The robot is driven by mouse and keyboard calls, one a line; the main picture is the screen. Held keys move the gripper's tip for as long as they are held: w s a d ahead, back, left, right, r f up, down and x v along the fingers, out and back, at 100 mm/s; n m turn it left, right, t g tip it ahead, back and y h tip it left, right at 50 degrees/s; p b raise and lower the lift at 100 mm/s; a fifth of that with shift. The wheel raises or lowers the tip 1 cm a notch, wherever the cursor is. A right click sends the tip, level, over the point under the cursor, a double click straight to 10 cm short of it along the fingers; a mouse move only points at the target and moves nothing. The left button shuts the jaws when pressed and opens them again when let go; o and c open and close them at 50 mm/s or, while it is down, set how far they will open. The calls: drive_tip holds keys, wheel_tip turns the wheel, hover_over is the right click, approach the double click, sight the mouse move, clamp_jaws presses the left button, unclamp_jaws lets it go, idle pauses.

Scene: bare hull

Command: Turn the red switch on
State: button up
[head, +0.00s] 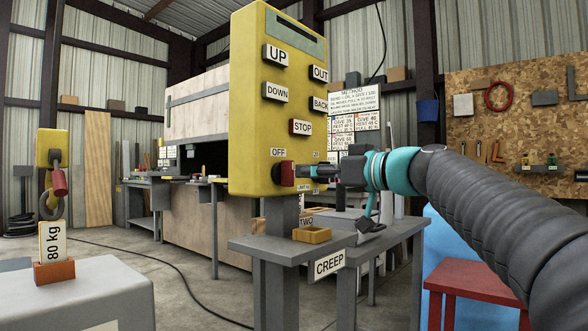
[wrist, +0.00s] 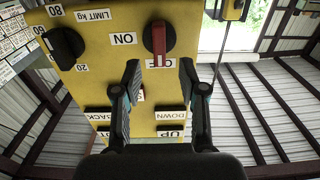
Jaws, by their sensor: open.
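The red switch (head: 284,174) is on the lower front of the yellow control box, beneath the OFF label. In the wrist view, which looks upside down, the red switch (wrist: 159,40) is a red bar on a black round base. Its bar is upright in the picture, with one end at the OFF label. The ON label (wrist: 124,39) is beside it on the left. My gripper (head: 303,171) is close in front of the switch. In the wrist view my gripper (wrist: 159,63) is open and empty, its fingertips spread either side of the bar's lower end.
The yellow box (head: 246,130) carries several push buttons, including STOP (head: 301,127). A black limit dial (wrist: 66,46) is near the switch.

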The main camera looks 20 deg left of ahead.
sight(293, 170)
drive_tip(key=p+x, duration=0.1)
drive_tip(key=x, duration=0.4)
drive_tip(key=shift+w+a, duration=0.15)
drive_tip(key=shift+a, duration=0.2)
clamp_jaws()
drive_tip(key=shift+d, duration=0.15)
